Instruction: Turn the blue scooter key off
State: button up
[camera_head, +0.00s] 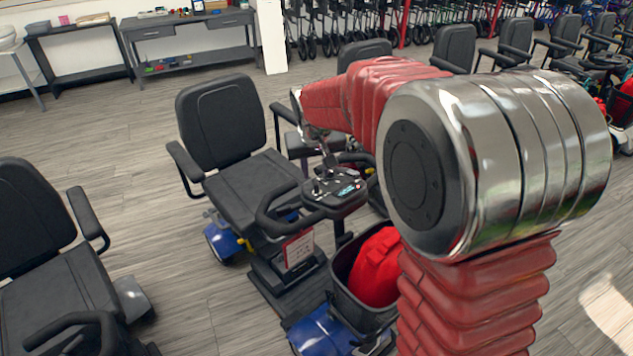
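A blue scooter (315,333) stands in the middle of the view, with a black seat (222,122) and a dark control console (336,190) on its tiller. My gripper (325,165) is at the end of my arm, pointing down just above the console. It is small and dark here, and I cannot tell whether its fingers are open or shut, or touching anything. The key is too small to make out, so its position does not show.
A basket (351,300) with a red bag (375,268) sits on the scooter's front. Another scooter (45,260) stands at the left. More seats (455,47) line the back right. A grey workbench (190,32) stands at the back. Floor between the two scooters is clear.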

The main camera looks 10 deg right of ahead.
aim_at(316, 183)
jog(key=x, duration=0.8)
jog(key=shift+c, duration=0.7)
grip_shut()
jog(key=shift+d, duration=0.1)
